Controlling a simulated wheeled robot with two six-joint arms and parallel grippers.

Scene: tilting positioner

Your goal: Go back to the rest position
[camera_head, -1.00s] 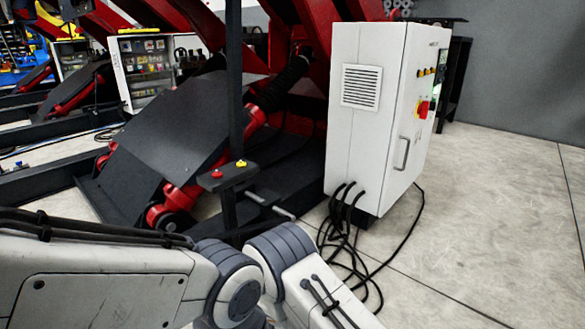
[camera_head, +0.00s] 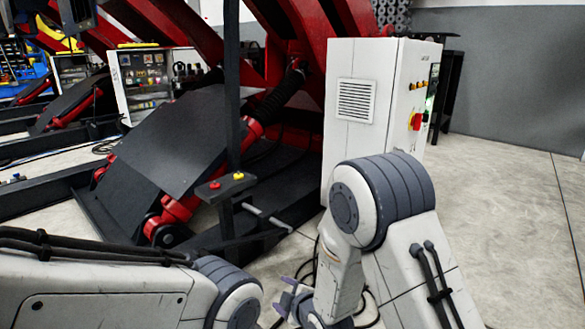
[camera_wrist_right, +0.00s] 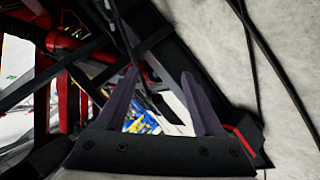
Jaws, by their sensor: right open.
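My right gripper (camera_head: 287,300) shows low in the middle of the head view, partly hidden by its own wrist. In the right wrist view its two dark fingers (camera_wrist_right: 160,75) stand apart, with nothing between them. My left arm comes in at the lower left of the head view, and its gripper is out of sight. The tilting positioner, with red arms and a dark sloped plate (camera_head: 180,140), stands at the back left. A button stand (camera_head: 225,187) with a red and a yellow button is in front of it.
A white control cabinet (camera_head: 350,130) stands right of the positioner, its lower part hidden behind my right arm. Black cables lie on the floor near it. The concrete floor (camera_head: 500,200) at the right is clear.

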